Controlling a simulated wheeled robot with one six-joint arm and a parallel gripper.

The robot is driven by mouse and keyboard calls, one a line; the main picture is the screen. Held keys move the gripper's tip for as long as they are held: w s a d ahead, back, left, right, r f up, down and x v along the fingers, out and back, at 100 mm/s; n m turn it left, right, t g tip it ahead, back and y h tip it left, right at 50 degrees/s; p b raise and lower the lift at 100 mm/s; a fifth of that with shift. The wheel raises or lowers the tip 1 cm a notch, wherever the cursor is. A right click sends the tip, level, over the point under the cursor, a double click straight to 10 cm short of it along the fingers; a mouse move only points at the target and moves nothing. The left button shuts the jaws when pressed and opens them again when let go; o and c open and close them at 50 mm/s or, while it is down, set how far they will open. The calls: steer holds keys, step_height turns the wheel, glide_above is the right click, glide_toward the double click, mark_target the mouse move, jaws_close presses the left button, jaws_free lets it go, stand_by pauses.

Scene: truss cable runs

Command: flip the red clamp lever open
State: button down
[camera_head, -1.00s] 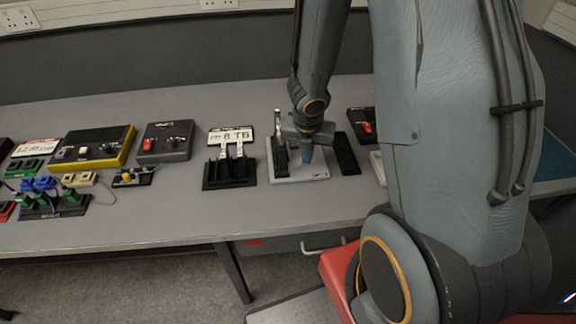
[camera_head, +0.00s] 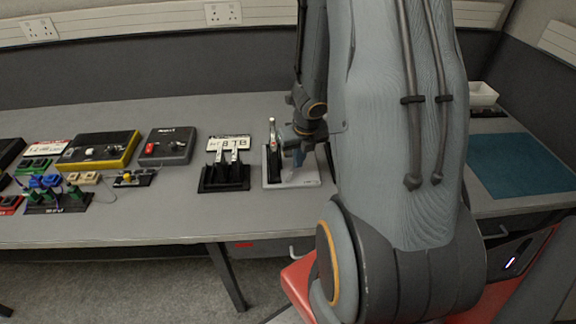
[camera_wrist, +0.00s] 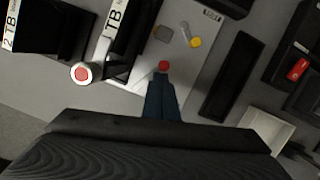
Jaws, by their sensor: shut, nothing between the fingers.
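A grey base plate (camera_head: 276,184) carries a black clamp body with an upright silver lever (camera_head: 272,133), whose tip looks reddish in the head view. In the wrist view a white round cap with a red centre (camera_wrist: 82,73) ends a pale bar at the left; it appears to be the lever's top. A small red round part (camera_wrist: 163,66) lies at my fingertips; I cannot tell whether they touch it. My gripper (camera_wrist: 161,78) is shut and empty, pointing down over the plate, right of the lever. In the head view my gripper (camera_head: 300,157) is partly hidden by my arm.
A black fixture with two pale levers (camera_head: 224,178) stands left of the plate. A black block (camera_wrist: 228,77) and a box with a red switch (camera_wrist: 298,69) lie to the right.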

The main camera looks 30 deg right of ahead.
steer(key=shift+n, duration=0.3)
steer(key=shift+a, duration=0.1)
steer(key=shift+a, duration=0.7)
steer(key=shift+b, duration=0.35)
